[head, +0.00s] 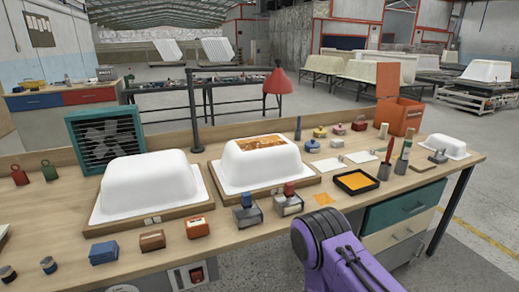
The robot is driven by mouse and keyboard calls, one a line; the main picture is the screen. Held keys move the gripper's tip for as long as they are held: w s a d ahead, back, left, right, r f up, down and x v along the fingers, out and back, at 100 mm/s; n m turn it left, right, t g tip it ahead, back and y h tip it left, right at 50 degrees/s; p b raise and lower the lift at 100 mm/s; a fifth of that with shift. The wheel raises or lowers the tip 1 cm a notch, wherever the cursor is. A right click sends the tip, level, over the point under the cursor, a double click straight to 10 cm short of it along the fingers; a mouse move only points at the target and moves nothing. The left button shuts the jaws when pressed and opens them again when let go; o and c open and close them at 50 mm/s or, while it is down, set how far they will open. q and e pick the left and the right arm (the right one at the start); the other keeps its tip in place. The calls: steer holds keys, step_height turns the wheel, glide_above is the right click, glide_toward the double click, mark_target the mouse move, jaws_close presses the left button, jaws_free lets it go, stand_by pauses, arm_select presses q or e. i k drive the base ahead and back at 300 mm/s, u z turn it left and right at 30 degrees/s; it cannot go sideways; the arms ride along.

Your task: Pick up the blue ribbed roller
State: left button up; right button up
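I cannot single out a blue ribbed roller with certainty. A slim dark blue upright piece (298,129) stands at the back of the bench, right of the second white tub shell; its ribbing is too small to make out. My purple arm (335,255) comes in at the bottom, right of the middle, in front of the bench edge. Neither of my grippers' fingers shows.
Two white tub shells, one (145,185) and another (262,164), fill the middle of the wooden bench (75,215).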

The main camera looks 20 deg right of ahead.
mark_target(250, 213)
steer(key=z, duration=1.35)
steer(key=i, duration=0.35)
steer(key=u, duration=0.7)
